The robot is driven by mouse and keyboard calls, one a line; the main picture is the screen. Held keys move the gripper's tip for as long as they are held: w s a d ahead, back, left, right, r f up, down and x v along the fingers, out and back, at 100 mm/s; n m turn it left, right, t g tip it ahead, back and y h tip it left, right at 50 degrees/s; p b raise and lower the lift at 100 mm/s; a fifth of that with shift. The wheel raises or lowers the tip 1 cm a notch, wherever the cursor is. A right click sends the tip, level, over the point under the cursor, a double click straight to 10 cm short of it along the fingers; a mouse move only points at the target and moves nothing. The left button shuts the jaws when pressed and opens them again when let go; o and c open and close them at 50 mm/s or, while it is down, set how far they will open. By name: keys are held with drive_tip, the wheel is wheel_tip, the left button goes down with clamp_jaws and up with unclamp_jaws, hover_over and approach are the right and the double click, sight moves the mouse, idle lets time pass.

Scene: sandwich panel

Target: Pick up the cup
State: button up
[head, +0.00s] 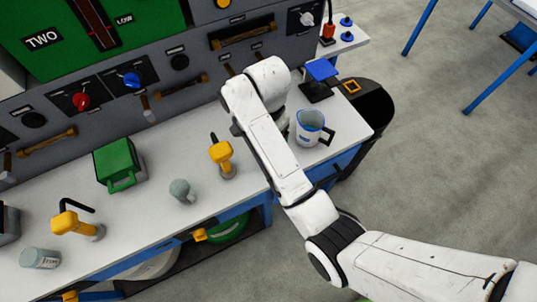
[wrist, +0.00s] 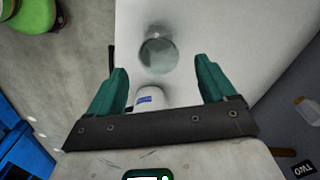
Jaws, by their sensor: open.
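The cup (head: 308,129) is pale grey with a blue mark and a dark handle on its right. It stands upright near the right end of the bench, just right of my arm in the head view. My gripper (wrist: 162,72) is open, with teal fingers wide apart in the wrist view. My arm hides it in the head view. A white object with a blue label (wrist: 148,97) shows between the fingers, partly hidden by the gripper; I cannot tell whether it is the cup. Nothing is visibly clamped.
The white bench (head: 150,220) also holds two yellow-handled tools (head: 221,154) (head: 72,222), a green box (head: 118,163), a grey-green rounded object (head: 181,190) and a pale can (head: 40,258). The control panel (head: 180,62) rises behind. A blue-topped stand (head: 320,70) is behind the cup.

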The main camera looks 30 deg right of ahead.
wheel_tip(320, 180, down, 10)
drive_tip(key=shift+s+r+p, duration=0.15)
drive_tip(key=shift+r+p, duration=0.1)
drive_tip(key=shift+p, duration=0.15)
drive_tip(key=shift+c, duration=0.2)
drive_tip(key=c, duration=1)
